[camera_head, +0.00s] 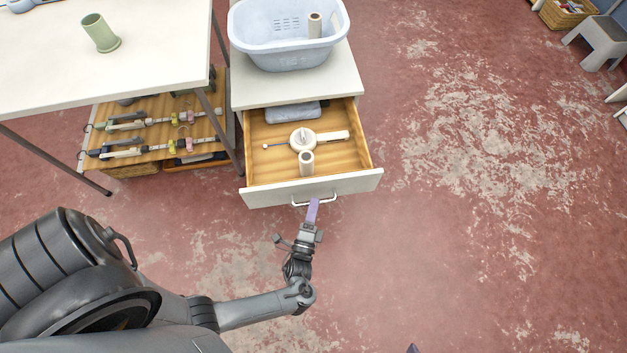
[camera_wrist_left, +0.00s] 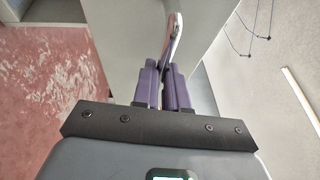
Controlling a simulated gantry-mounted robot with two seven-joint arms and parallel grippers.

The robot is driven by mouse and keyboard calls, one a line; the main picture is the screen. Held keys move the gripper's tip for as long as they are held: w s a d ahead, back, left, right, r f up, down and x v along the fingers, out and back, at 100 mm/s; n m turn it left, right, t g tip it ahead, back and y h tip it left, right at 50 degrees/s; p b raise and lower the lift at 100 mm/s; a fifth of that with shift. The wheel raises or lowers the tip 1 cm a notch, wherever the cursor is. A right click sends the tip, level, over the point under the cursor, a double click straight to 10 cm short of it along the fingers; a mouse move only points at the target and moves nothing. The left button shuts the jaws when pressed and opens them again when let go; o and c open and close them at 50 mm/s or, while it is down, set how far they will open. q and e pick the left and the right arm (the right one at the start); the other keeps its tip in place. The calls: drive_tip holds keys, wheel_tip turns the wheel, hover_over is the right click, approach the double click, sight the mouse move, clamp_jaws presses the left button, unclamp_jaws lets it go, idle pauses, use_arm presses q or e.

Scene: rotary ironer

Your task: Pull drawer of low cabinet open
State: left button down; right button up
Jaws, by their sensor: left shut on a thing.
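The low cabinet (camera_head: 345,78) is white, and its drawer (camera_head: 265,198) stands well out, with its wooden inside showing. A metal bar handle (camera_head: 329,199) is on the drawer's white front. My left gripper (camera_head: 313,205), with purple fingers, is at the handle and shut on it. In the left wrist view the purple fingers (camera_wrist_left: 165,80) close around the handle (camera_wrist_left: 174,38). The drawer holds a white round item with a handle (camera_head: 303,140), a roll (camera_head: 306,163) and a grey-blue folded item (camera_head: 293,111). A small purple tip at the bottom edge of the head view is unclear.
A pale blue basket (camera_head: 290,50) with a roll inside stands on the cabinet. A white table (camera_head: 50,65) with a green cup (camera_head: 100,33) is at left, above a wooden shelf of tools.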

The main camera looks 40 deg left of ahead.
use_arm(q)
drive_tip(key=shift+s+d, duration=0.3)
drive_tip(key=shift+d, duration=0.15)
drive_tip(key=c, duration=1.2)
unclamp_jaws()
